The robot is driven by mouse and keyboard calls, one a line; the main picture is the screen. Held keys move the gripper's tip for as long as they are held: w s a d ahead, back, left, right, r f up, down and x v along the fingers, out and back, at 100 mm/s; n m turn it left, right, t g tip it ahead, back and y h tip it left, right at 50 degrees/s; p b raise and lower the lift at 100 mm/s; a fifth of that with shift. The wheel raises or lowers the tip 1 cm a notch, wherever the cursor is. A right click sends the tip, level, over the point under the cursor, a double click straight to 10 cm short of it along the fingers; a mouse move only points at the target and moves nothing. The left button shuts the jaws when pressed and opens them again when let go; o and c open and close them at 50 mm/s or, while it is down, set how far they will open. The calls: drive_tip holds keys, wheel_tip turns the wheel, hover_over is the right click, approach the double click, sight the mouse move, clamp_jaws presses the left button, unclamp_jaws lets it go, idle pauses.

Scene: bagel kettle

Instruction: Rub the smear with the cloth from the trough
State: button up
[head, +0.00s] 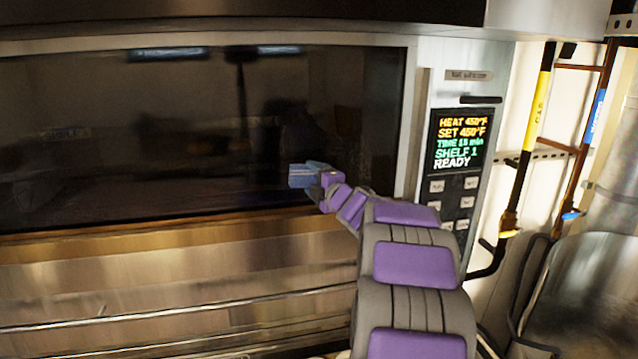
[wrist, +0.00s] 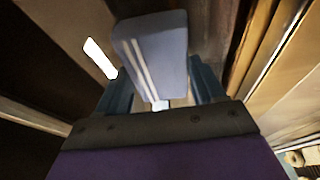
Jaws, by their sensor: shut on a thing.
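My gripper (wrist: 160,103) is shut on a folded blue cloth (wrist: 155,50) with pale stripes, which sticks out beyond the fingers in the wrist view. In the head view the cloth (head: 303,175) shows as a small light-blue block at the end of my purple and grey arm. It is in front of the dark oven window (head: 150,130), near the window's lower right part. I cannot tell whether the cloth touches the glass. A faint greyish patch (head: 45,190) shows at the lower left of the glass; I cannot tell whether it is the smear or a reflection. No trough can be made out.
A control panel (head: 463,150) with a lit display reading READY is right of the window. A metal ledge and rail (head: 150,318) run below the glass. Yellow- and blue-marked pipes (head: 535,115) and a steel vessel (head: 590,290) stand at the right.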

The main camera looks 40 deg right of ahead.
drive_tip(key=shift+w+a+b, duration=0.6)
drive_tip(key=shift+a+b, duration=0.05)
drive_tip(key=shift+a, duration=0.35)
drive_tip(key=shift+w+a+b, duration=0.65)
drive_tip(key=shift+a+b, duration=0.05)
drive_tip(key=shift+a, duration=0.25)
drive_tip(key=shift+w+a+b, duration=0.6)
drive_tip(key=shift+a+b, duration=0.05)
drive_tip(key=shift+a, duration=0.35)
drive_tip(key=shift+s, duration=0.15)
drive_tip(key=shift+s+a+f, duration=0.1)
drive_tip(key=shift+s+a, duration=0.15)
drive_tip(key=shift+s, duration=0.2)
drive_tip(key=shift+s+a+b, duration=0.4)
drive_tip(key=shift+s, duration=0.35)
drive_tip(key=shift+s+a, duration=0.95)
drive_tip(key=shift+s, duration=0.3)
drive_tip(key=shift+s+a+b, duration=0.2)
drive_tip(key=shift+s+a, duration=0.2)
drive_tip(key=shift+s, duration=0.25)
drive_tip(key=shift+s+a+b, duration=0.2)
drive_tip(key=shift+s+a, duration=0.2)
drive_tip(key=shift+s, duration=0.25)
